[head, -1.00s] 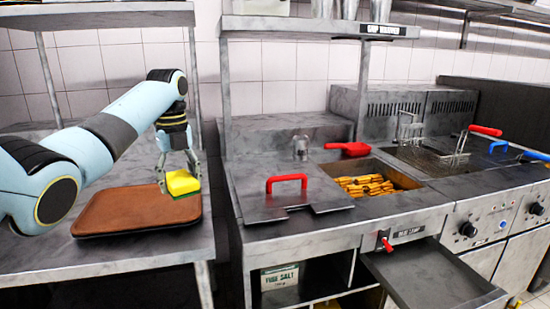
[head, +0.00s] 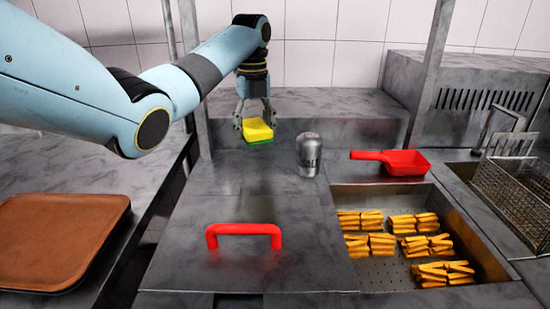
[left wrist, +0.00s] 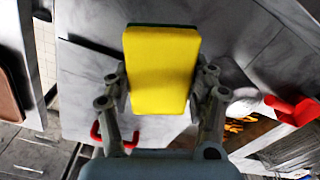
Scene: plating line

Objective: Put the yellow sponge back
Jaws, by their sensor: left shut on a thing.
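The yellow sponge (head: 257,131) has a green underside. My left gripper (head: 256,120) is shut on it and holds it over the back left part of the steel counter, left of the metal shaker. In the left wrist view the sponge (left wrist: 161,70) sits between the two fingers, its yellow face toward the camera. In the head view it appears to be above the counter surface; the exact gap is hard to tell. My right gripper is not in view.
A metal shaker (head: 309,155) and a red scoop (head: 392,161) stand right of the sponge. A red-handled lid (head: 243,235) lies in front, beside a bin of fries (head: 420,250). A brown tray (head: 60,240) lies on the left table. A fryer basket (head: 515,190) is at right.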

